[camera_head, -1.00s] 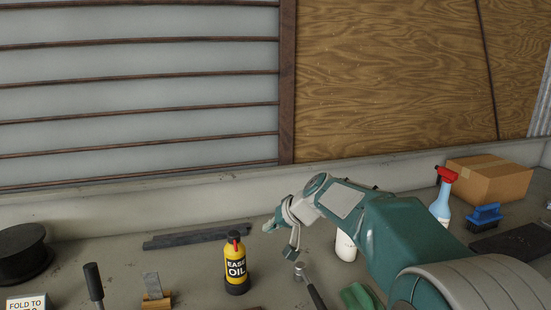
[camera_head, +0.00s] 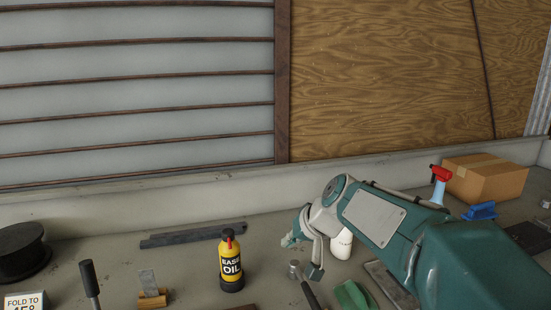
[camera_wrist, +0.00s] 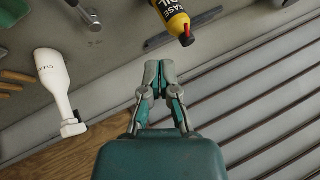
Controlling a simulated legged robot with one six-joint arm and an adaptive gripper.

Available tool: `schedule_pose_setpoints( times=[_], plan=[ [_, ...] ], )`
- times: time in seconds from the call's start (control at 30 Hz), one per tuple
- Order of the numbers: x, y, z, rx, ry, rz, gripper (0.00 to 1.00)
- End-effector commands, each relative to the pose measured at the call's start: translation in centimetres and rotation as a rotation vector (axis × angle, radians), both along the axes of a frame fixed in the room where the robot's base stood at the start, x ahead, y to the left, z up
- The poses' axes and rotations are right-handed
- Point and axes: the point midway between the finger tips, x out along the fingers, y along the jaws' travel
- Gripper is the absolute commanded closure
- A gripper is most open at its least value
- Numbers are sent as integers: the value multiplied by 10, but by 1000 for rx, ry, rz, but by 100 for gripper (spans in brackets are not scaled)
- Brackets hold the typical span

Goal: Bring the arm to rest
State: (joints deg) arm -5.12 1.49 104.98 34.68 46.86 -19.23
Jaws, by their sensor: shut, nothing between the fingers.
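My teal and grey arm reaches in from the lower right of the head view. My gripper (camera_head: 289,240) points left above the bench, between the oil bottle and the white bottle. The wrist view shows my gripper (camera_wrist: 159,74) with its two fingers together at the tips and nothing held. The yellow and black oil bottle (camera_head: 231,262) stands to the left of the gripper; it also shows at the top of the wrist view (camera_wrist: 168,14). The white bottle (camera_head: 341,245) is partly hidden behind my arm; it shows fully in the wrist view (camera_wrist: 55,83).
A hammer (camera_head: 296,270) and a green object (camera_head: 351,296) lie near the front. A dark flat bar (camera_head: 192,235) lies at the back. A red-topped spray bottle (camera_head: 440,184), cardboard box (camera_head: 484,180) and blue brush (camera_head: 480,211) stand right. A black reel (camera_head: 21,252) is far left.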

Motion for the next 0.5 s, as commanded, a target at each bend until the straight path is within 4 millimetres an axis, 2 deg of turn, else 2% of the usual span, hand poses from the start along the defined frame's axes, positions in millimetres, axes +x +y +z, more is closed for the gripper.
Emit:
schedule_pose_setpoints(
  times=[0.2,0.5],
  plan=[
    [-66,-31,5,-100,8,-35,100],
    [-156,-74,-10,-243,22,-104,100]
  ],
)
